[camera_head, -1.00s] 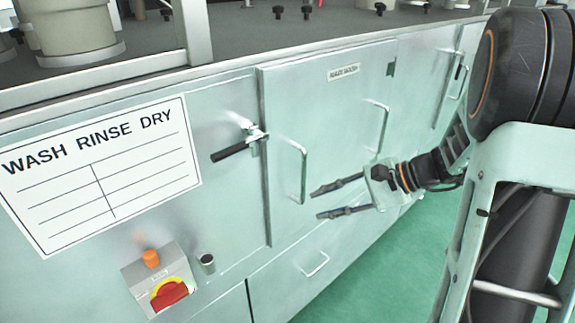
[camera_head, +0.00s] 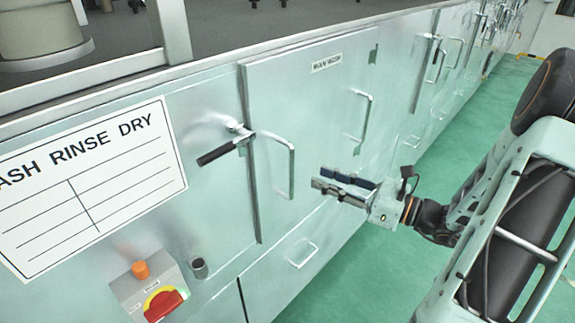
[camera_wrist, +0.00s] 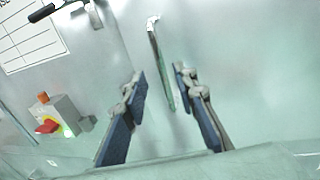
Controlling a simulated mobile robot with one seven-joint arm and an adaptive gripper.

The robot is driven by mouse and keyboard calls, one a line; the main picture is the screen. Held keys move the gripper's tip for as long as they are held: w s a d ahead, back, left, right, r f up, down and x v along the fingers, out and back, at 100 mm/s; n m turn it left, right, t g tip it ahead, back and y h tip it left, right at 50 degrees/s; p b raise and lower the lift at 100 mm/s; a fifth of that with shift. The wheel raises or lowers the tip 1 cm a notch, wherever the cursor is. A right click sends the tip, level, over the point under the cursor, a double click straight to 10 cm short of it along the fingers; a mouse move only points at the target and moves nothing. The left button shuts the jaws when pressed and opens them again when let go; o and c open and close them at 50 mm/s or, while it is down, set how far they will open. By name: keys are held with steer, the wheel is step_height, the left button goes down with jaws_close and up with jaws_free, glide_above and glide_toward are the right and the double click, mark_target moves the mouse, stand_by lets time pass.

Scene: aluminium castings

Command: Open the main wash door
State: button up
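The main wash door (camera_head: 318,100) is a pale green panel with a "MAIN WASH" label (camera_head: 326,62). It looks shut. A latch with a black lever (camera_head: 225,149) sits at its left edge, the lever pointing left and slightly down. A silver bar handle (camera_head: 291,168) stands on the door's left side, and another handle (camera_head: 362,118) on its right. My gripper (camera_head: 317,177) is open and empty in front of the door, right of the left handle. In the wrist view, a bar handle (camera_wrist: 154,50) lies ahead, between the lines of the spread fingertips (camera_wrist: 159,75).
A "WASH RINSE DRY" sign (camera_head: 85,185) and a red-yellow switch box (camera_head: 150,290) are on the panel at left. A lower panel with a small handle (camera_head: 302,253) is below the door. Green floor (camera_head: 350,270) is open at right.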

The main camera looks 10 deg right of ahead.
steer(key=p+x, duration=0.1)
steer(key=x, duration=0.8)
steer(key=shift+w+a, duration=0.2)
steer(key=shift+a, duration=0.1)
jaws_close()
